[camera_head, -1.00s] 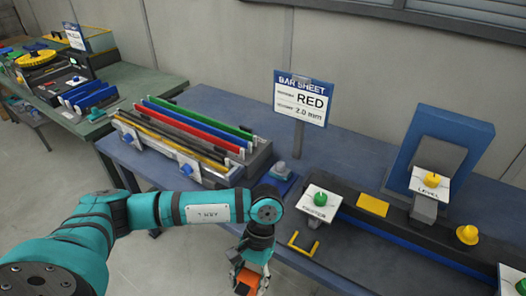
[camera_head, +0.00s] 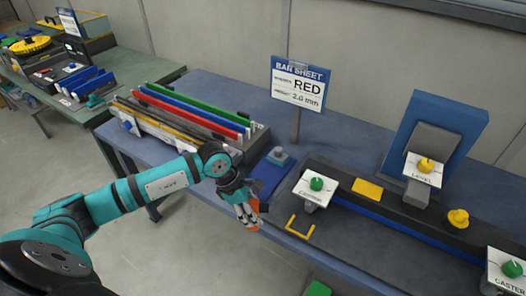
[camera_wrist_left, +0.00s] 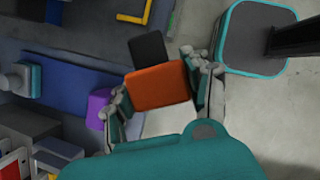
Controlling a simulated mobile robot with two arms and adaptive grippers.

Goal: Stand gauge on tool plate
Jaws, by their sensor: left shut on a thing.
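The gauge (camera_wrist_left: 158,86) is an orange block with a dark part beyond it. In the left wrist view it sits between the two fingers of my left gripper (camera_wrist_left: 160,90), which is shut on it. In the head view the orange of the gauge (camera_head: 254,212) shows small and partly covered by my left gripper (camera_head: 248,213), at the table's front edge. The flat blue plate (camera_head: 268,177), which looks like the tool plate, lies just beyond the gripper; it also shows in the left wrist view (camera_wrist_left: 75,88). The gauge appears apart from it. My right gripper is not in view.
A grey knobbed piece (camera_head: 279,155) stands at the plate's far end. A rack of coloured bars (camera_head: 185,115) is left of it, the RED sign (camera_head: 298,85) behind. A purple piece (camera_wrist_left: 98,107) borders the plate.

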